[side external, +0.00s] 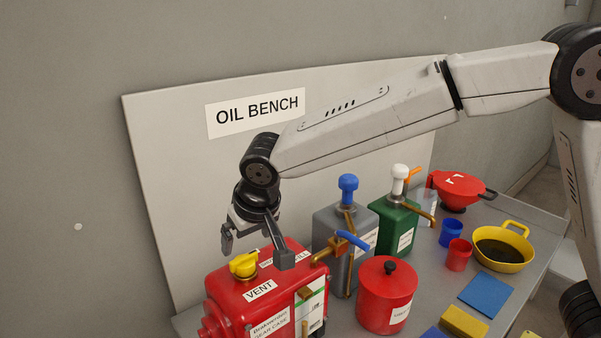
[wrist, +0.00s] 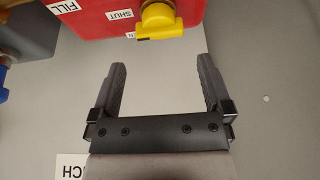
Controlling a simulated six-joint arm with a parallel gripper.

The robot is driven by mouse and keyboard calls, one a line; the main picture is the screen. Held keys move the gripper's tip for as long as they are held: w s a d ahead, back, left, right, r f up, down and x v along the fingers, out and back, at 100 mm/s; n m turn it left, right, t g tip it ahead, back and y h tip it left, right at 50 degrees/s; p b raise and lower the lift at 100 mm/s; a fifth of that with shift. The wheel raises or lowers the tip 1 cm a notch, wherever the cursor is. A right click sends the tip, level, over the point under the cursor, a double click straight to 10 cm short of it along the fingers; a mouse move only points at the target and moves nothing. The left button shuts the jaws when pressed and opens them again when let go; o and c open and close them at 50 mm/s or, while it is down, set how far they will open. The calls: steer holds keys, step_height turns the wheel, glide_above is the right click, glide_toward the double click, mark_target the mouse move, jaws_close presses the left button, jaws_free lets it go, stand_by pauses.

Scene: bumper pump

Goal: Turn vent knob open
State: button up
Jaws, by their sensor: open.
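The yellow vent knob (side external: 243,264) sits on top of the red gear case (side external: 232,294), behind a label reading VENT. In the wrist view the knob (wrist: 160,19) is at the top, its bar pointing left beside a label reading SHUT (wrist: 121,16). My gripper (side external: 256,250) is above and behind the red case in the side view. Its two fingers (wrist: 164,75) are spread wide with nothing between them, and the knob lies ahead of them, apart from both.
A grey pump can (side external: 331,226) and a green pump can (side external: 393,228) stand right of the case. A red lidded pot (side external: 387,296) is in front of them. The OIL BENCH backboard (side external: 165,150) rises close behind my gripper.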

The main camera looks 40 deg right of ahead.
mark_target(244, 257)
steer(key=shift+x, duration=3.7)
steer(key=c, duration=1)
